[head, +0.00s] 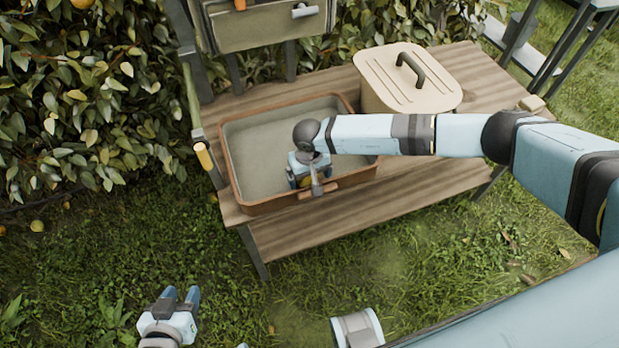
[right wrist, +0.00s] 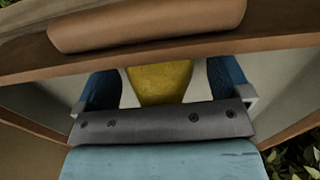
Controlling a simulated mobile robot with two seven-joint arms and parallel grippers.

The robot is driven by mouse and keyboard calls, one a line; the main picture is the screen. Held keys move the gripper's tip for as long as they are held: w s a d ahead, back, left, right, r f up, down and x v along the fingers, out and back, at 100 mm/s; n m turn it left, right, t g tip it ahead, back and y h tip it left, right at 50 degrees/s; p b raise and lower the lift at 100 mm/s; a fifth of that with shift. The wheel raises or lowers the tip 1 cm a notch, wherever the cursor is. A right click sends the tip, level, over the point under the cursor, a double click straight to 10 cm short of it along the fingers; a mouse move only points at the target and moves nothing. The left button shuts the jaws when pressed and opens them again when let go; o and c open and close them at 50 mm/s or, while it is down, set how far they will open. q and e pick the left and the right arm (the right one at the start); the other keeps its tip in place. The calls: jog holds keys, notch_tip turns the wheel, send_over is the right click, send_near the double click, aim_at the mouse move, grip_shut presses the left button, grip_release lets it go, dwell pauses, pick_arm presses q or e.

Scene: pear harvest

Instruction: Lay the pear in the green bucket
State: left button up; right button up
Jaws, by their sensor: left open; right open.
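A yellow pear (right wrist: 160,85) shows in the right wrist view, between the two blue fingers of my right gripper (head: 308,172). The fingers are open, and I cannot tell whether they touch it. In the head view this gripper is at the front wall of a brown-rimmed tub (head: 235,178) with a grey-green inside, by its front handle (head: 318,190); the arm hides the pear and part of the tub. My left gripper (head: 181,293) is open and empty, low over the grass. I see no clearly green bucket.
The tub stands on a slatted wooden bench (head: 420,185), beside a cream lidded box (head: 408,80) with a dark handle. A leafy bush (head: 90,110) is at the left. A yellow fruit (head: 37,226) lies on the ground. The bench's front right is clear.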

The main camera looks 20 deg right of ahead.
jog(key=shift+c, duration=0.4)
jog(key=c, duration=1.1)
jog(key=shift+r, duration=0.1)
